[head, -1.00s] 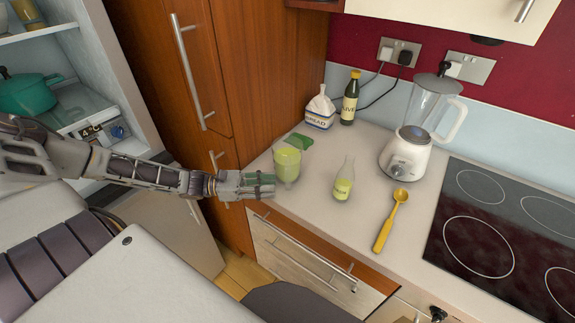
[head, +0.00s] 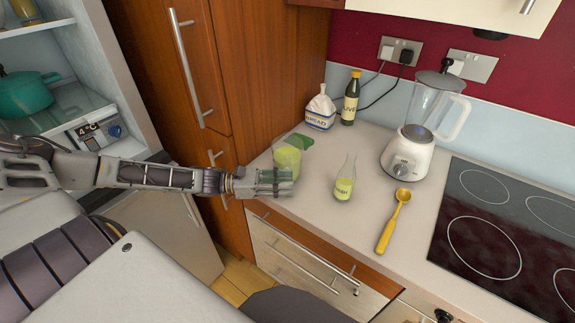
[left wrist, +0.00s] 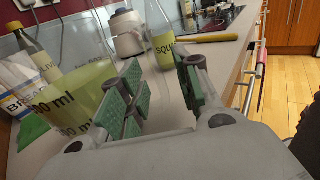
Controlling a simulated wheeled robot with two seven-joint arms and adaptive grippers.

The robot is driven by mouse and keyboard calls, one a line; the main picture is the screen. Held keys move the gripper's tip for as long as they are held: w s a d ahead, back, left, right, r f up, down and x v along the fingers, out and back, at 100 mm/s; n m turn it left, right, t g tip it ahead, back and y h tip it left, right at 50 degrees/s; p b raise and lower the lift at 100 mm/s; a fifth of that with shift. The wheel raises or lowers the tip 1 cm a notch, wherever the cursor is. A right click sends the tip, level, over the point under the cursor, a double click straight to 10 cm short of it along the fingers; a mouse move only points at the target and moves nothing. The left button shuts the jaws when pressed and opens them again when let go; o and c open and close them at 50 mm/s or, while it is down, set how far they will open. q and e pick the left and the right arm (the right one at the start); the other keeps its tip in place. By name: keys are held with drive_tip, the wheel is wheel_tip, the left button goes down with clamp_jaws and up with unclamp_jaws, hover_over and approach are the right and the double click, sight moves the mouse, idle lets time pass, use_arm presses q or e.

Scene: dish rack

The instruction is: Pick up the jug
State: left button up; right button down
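The jug (head: 287,158) is clear, with pale green contents, and stands near the counter's left front corner. Its "ml" markings show in the left wrist view (left wrist: 75,98). My left gripper (head: 284,182) is in front of the jug's lower part in the head view and hides some of it. In the left wrist view my gripper (left wrist: 160,88) is open, its green-padded fingers apart. The jug lies mostly beyond and left of the left finger there. I cannot tell whether a finger touches it. My right gripper is in neither view.
A squash bottle (head: 344,184) and a yellow spoon (head: 393,222) are right of the jug. A bread bag (head: 320,110), an olive bottle (head: 350,98) and a blender (head: 410,150) stand behind. The hob (head: 500,235) is at the right. Counter between jug and blender is mostly clear.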

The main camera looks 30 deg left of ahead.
sight(283, 156)
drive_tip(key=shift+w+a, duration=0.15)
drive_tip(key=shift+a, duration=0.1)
use_arm(q)
clamp_jaws()
drive_tip(key=shift+r, duration=0.2)
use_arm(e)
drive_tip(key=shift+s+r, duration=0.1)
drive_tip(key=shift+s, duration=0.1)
